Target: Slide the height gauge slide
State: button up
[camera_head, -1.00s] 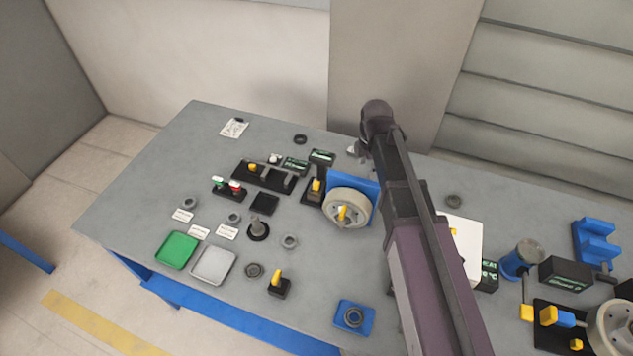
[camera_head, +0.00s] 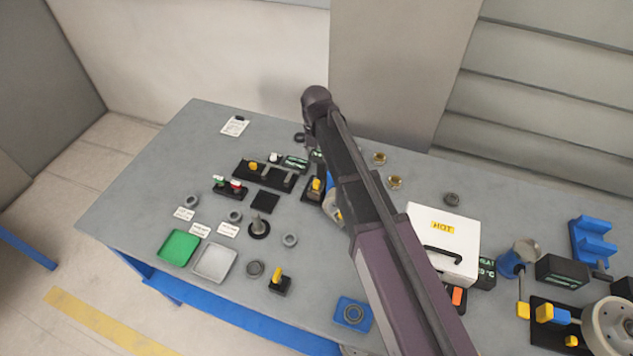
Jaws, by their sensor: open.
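A black track with a yellow slider (camera_head: 253,167) lies on the grey table, with a small dark readout (camera_head: 295,163) at its right end. It looks like the height gauge slide, but I cannot read a label. A second yellow-handled black fixture (camera_head: 315,188) stands to its right. My gripper (camera_head: 309,140) is at the far end of my arm, mostly hidden behind the wrist. It is right of and beyond the track, apart from the yellow slider. It is open, with nothing seen in it.
My arm covers most of the wheel with the blue mount (camera_head: 332,205). A white box marked HOT (camera_head: 443,243) stands right of my arm. Green (camera_head: 178,248) and grey (camera_head: 214,263) trays lie at the front left. The table's far left corner is mostly clear.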

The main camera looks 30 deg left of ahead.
aim_at(316, 182)
jog(key=shift+f, duration=0.1)
notch_tip(316, 182, down, 14)
jog(key=b, duration=1.3)
jog(key=shift+r+b, duration=0.25)
jog(key=shift+b, duration=0.1)
grip_shut()
dwell(0.3)
